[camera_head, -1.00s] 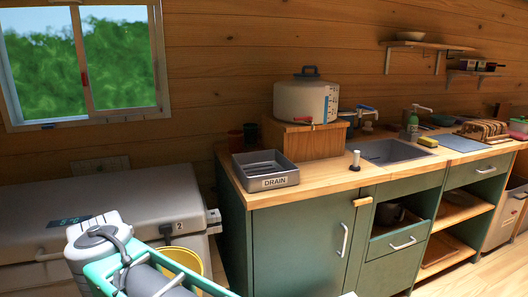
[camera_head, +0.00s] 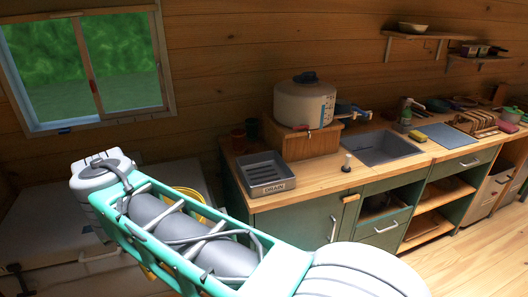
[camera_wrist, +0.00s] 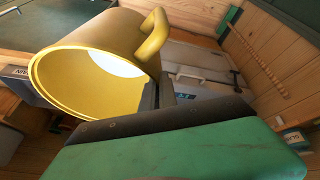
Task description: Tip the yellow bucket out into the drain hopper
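The yellow bucket (camera_wrist: 95,80) fills the upper left of the wrist view, tilted, with its open mouth facing the camera and its loop handle (camera_wrist: 155,36) at the upper right. A pale patch shows inside; I cannot tell if it is contents or light. My gripper (camera_wrist: 158,92) appears shut on the bucket near the handle; the exact contact is hidden. In the head view my arm hides most of the bucket, with a yellow edge (camera_head: 190,192) showing. The drain hopper (camera_head: 266,186) is a grey tray labelled DRAIN on the counter's left end, right of the bucket and apart from it.
A white water container (camera_head: 304,103) stands on a wooden box behind the hopper, with dark cups (camera_head: 239,139) beside it. A sink (camera_head: 382,148) lies to the right. A large pale chest (camera_head: 40,215) is at the left.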

